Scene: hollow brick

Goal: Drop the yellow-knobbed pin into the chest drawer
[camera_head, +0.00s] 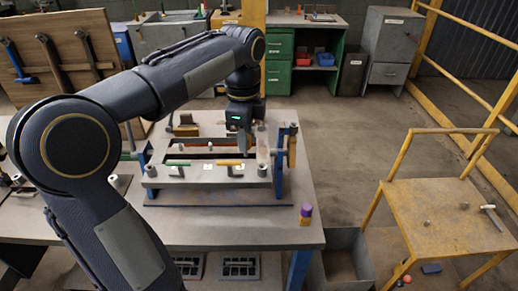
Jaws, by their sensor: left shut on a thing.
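My left gripper (243,139) points down over the right part of a grey and blue brick mould (215,193) on the workbench. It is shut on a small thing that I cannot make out. The arm and the mould parts crowd that spot. I cannot clearly pick out the yellow-knobbed pin. A bar with a yellow grip (229,163) and one with a green grip (178,164) lie along the mould's front. A green drawer cabinet (279,72) stands at the back, its drawers looking shut. I cannot tell if it is the chest. My right gripper is out of view.
A purple and yellow canister (305,214) stands near the bench's right front corner. A yellow-framed table (432,215) with a hammer (493,216) stands at right. A tool board (62,55) leans at left. The floor (350,135) between bench and cabinets is clear.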

